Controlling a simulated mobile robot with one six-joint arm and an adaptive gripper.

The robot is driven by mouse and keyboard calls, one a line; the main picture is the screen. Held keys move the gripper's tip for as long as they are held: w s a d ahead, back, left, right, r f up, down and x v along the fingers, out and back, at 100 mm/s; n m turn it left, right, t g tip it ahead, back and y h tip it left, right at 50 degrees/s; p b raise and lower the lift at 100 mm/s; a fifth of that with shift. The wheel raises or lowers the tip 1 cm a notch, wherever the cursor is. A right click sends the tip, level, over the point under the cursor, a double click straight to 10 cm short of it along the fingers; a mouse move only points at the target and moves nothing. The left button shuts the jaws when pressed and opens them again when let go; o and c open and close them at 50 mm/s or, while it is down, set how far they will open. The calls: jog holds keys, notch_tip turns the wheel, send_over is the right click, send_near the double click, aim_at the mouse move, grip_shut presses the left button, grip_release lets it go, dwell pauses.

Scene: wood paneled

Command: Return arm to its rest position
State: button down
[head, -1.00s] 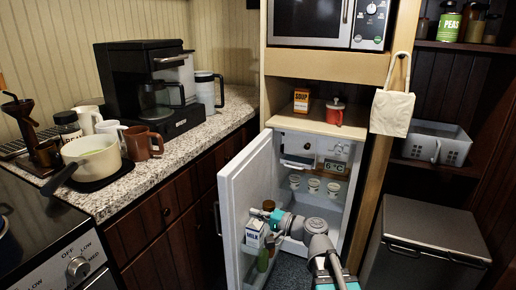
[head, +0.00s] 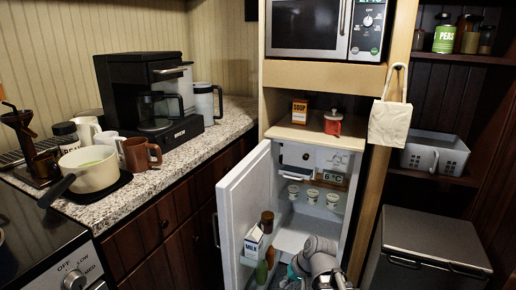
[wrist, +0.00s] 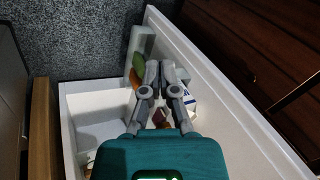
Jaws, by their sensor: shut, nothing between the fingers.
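My gripper (wrist: 162,82) is shut and empty in the wrist view, its two grey fingers together over the door shelf of the small fridge. In the head view, my arm is low in front of the fridge opening, and the gripper's fingertips are not clearly visible there. The fridge door (head: 240,205) stands wide open to the left. A milk carton (head: 253,243) and bottles stand in the door shelf. The milk carton shows partly behind the fingers in the wrist view (wrist: 191,103).
Inside the fridge are several white cups (head: 312,196) on a shelf. A bin (head: 432,245) is to the right. The counter (head: 215,140) on the left holds a coffee machine (head: 150,95) and a pot (head: 90,168).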

jog(key=s+d+f+g+h, duration=0.15)
jog(key=s+d+h, duration=0.3)
jog(key=d, duration=0.45)
notch_tip(320, 180, up, 30)
jog(key=w+p, duration=0.1)
jog(key=p, duration=3)
jog(key=shift+a+r+h, duration=0.15)
jog(key=shift+a+h, duration=0.15)
jog(key=shift+h, duration=0.05)
